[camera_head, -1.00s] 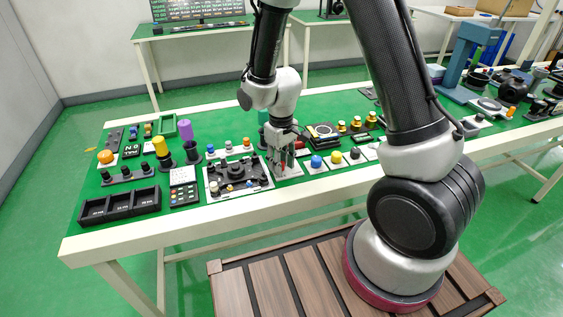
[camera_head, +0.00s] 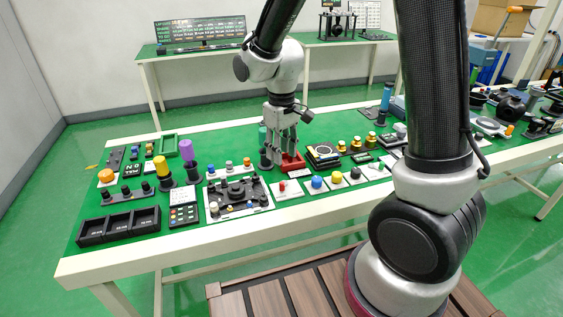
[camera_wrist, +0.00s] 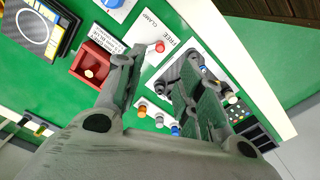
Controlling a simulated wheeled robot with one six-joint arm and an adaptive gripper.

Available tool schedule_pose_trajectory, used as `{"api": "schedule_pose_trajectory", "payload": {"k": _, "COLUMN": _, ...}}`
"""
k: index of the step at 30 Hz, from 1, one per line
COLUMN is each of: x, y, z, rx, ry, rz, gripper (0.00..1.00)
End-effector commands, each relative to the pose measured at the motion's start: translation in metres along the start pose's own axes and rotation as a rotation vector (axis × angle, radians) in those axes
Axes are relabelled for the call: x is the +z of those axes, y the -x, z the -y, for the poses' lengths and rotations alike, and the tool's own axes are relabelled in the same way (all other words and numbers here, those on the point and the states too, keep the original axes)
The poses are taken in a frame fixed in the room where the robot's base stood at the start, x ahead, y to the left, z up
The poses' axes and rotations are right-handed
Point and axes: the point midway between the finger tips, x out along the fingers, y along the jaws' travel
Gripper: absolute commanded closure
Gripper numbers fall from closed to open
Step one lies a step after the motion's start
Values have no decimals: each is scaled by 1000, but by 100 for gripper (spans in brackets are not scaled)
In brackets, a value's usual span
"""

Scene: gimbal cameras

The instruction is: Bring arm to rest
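My gripper (camera_head: 281,163) hangs fingers-down over the green-topped table (camera_head: 345,129), beside a red block (camera_head: 292,163). In the wrist view my gripper (camera_wrist: 160,60) has its two fingers clearly apart, with nothing held between them. A white plate with a red button (camera_wrist: 160,47) shows between and beyond the fingertips. I cannot tell the exact height of the fingertips above the table.
Buttons on white plates (camera_head: 317,183), a black mechanism on a white panel (camera_head: 238,196), a purple-topped post (camera_head: 187,150) and a black three-compartment tray (camera_head: 118,226) crowd the table. A black square device (camera_head: 323,154) sits right of my gripper. A monitor (camera_head: 200,31) stands on the back table.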

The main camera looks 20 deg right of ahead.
Motion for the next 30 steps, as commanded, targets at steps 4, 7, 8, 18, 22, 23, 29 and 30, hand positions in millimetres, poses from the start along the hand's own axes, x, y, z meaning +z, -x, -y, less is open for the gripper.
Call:
{"api": "schedule_pose_trajectory", "payload": {"k": 4, "x": 0, "y": 4, "z": 0, "rx": 0, "ry": 0, "rz": 1, "gripper": 63}}
{"api": "schedule_pose_trajectory", "payload": {"k": 7, "x": 0, "y": 4, "z": 0, "rx": 0, "ry": 0, "rz": 1, "gripper": 63}}
{"api": "schedule_pose_trajectory", "payload": {"k": 8, "x": 0, "y": 4, "z": 0, "rx": 0, "ry": 0, "rz": 1, "gripper": 63}}
{"api": "schedule_pose_trajectory", "payload": {"k": 18, "x": 20, "y": 0, "z": 1, "rx": -4, "ry": -14, "rz": 70, "gripper": 63}}
{"api": "schedule_pose_trajectory", "payload": {"k": 22, "x": 61, "y": 21, "z": -2, "rx": -6, "ry": -47, "rz": 112, "gripper": 63}}
{"api": "schedule_pose_trajectory", "payload": {"k": 23, "x": 69, "y": 29, "z": -4, "rx": -6, "ry": -59, "rz": 109, "gripper": 63}}
{"api": "schedule_pose_trajectory", "payload": {"k": 29, "x": 130, "y": 86, "z": -24, "rx": -3, "ry": -165, "rz": 28, "gripper": 63}}
{"api": "schedule_pose_trajectory", "payload": {"k": 30, "x": 143, "y": 96, "z": -28, "rx": -1, "ry": -191, "rz": 2, "gripper": 63}}
